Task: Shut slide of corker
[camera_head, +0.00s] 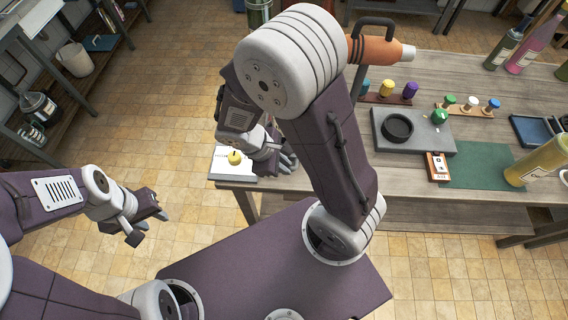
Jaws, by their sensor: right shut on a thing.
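A white plate (224,164) with a yellow knob (234,158) and small dark marks lies at the table's near left corner. I cannot tell for sure whether it is part of the corker, or how far any slide is open. My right gripper (286,162) is just right of the plate, low over the table edge. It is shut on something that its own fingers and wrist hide. My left gripper (149,227) is open and empty, over the floor to the left of the table.
A grey block with a black ring (397,128), a green mat (484,166) and racks of coloured knobs (464,109) occupy the table (330,180). An orange tool (380,50) lies at the back. My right arm hides part of the tabletop.

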